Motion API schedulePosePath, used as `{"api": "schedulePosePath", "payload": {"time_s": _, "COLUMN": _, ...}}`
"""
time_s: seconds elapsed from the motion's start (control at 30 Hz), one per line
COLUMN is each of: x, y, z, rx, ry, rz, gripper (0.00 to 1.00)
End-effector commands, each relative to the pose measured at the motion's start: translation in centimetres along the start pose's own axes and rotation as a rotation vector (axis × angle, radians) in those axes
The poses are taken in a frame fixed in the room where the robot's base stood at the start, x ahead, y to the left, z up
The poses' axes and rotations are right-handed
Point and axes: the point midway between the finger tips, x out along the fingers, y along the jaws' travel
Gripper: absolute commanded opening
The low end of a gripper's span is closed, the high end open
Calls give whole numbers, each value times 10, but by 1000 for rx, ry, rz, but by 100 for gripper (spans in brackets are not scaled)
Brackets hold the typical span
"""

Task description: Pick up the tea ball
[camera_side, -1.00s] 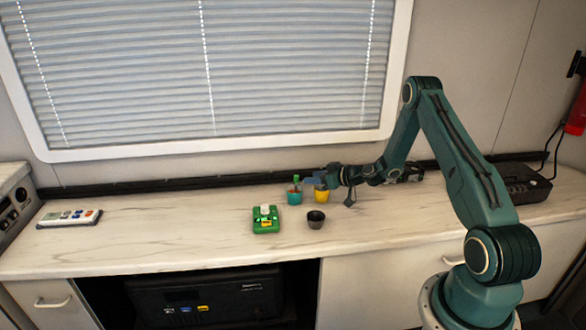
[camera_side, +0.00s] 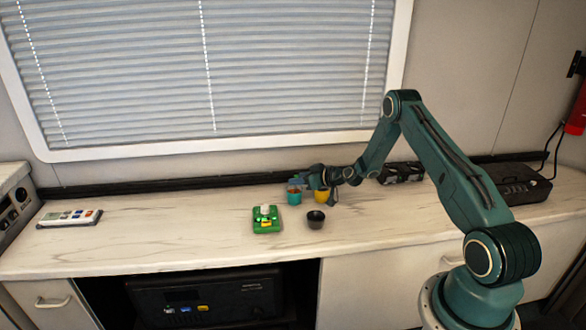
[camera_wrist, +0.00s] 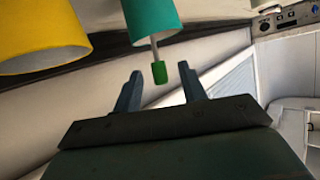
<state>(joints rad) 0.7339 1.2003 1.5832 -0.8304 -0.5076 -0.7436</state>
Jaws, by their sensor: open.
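The teal cup (camera_side: 294,198) stands upright at the back of the counter. In the wrist view the teal cup (camera_wrist: 150,18) hangs upside down in the picture, with a thin rod ending in a green tip (camera_wrist: 159,73) coming out of it. This looks like the tea ball's handle; the ball itself is hidden inside the cup. My gripper (camera_wrist: 160,69) is open, with the green tip between its two fingertips in the picture. I cannot tell whether they touch it. In the side view my gripper (camera_side: 297,180) is just above the teal cup.
A yellow cup (camera_side: 321,196) stands right beside the teal cup, under my wrist. A small black cup (camera_side: 316,219) and a green tray (camera_side: 266,227) with small items are nearer the front edge. A remote-like device (camera_side: 69,218) lies far left. The counter between is clear.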

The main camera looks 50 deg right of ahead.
Motion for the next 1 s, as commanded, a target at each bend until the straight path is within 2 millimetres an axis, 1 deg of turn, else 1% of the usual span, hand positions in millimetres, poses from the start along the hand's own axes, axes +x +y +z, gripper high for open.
{"api": "schedulePosePath", "payload": {"time_s": 0.2, "x": 23, "y": -1, "z": 0, "rx": -2, "ry": 1, "rz": -2, "gripper": 42}}
{"api": "schedulePosePath", "payload": {"time_s": 0.4, "x": 36, "y": 0, "z": 0, "rx": -1, "ry": 0, "rz": -1, "gripper": 42}}
{"api": "schedulePosePath", "payload": {"time_s": 0.97, "x": 38, "y": 0, "z": 0, "rx": 0, "ry": 1, "rz": 0, "gripper": 42}}
{"api": "schedulePosePath", "payload": {"time_s": 1.0, "x": 38, "y": 0, "z": 0, "rx": 0, "ry": 1, "rz": 0, "gripper": 40}}
